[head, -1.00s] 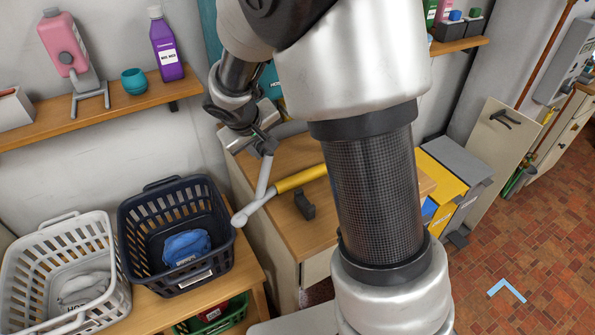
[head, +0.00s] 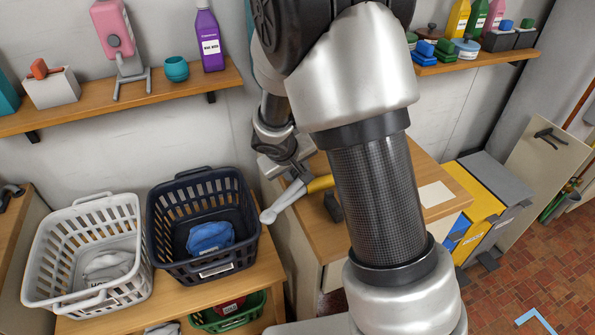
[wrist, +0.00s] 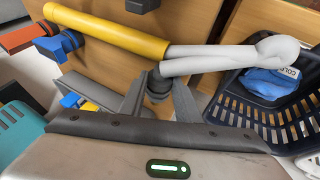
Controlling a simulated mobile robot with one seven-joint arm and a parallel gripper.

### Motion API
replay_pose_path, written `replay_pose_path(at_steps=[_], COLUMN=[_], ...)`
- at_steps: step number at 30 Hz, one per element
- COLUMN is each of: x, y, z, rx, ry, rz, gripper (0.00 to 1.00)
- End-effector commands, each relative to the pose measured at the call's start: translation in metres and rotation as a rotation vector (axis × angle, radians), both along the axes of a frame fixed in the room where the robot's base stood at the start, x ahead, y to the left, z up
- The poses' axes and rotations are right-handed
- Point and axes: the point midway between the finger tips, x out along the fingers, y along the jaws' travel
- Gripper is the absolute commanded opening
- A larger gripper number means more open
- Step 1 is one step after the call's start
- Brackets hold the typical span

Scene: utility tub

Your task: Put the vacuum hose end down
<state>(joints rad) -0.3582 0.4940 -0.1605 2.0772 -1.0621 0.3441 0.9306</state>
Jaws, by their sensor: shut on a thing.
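The vacuum hose end (head: 283,202) has a pale grey tube with a rounded, bent tip and a yellow section (head: 320,184). In the head view it is above the left edge of the wooden counter, with its grey tip beside the dark basket's right rim. In the wrist view the grey tube (wrist: 210,63) and yellow section (wrist: 105,30) lie across the picture. My gripper (wrist: 160,88) is shut on it near the yellow-grey joint, at a dark collar. In the head view my gripper (head: 290,180) is small and partly hidden by my arm.
The wooden counter (head: 437,172) has a dark bracket (head: 333,207) and a pale sheet. A dark basket (head: 160,240) with blue cloth and a white basket (head: 45,260) stand on a lower bench to the left. Yellow and grey bins (head: 485,205) stand right. Shelves hold bottles.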

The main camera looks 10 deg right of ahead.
Motion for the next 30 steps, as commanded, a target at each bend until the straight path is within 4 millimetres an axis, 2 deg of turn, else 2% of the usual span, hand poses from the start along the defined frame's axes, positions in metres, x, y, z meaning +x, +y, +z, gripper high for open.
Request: replay_pose_path(at_steps=[18, 19, 22, 30], x=[0.0002, 0.0, 0.0, 0.0], y=[-0.0002, -0.0002, -0.0002, -0.0002], z=[-0.0107, -0.0109, -0.0109, -0.0106], rx=[-0.001, 0.0, 0.0, 0.0], ry=[0.0, 0.0, 0.0, 0.0], rz=[0.0, 0.0, 0.0, 0.0], gripper=[0.06, 0.33, 0.48, 0.48])
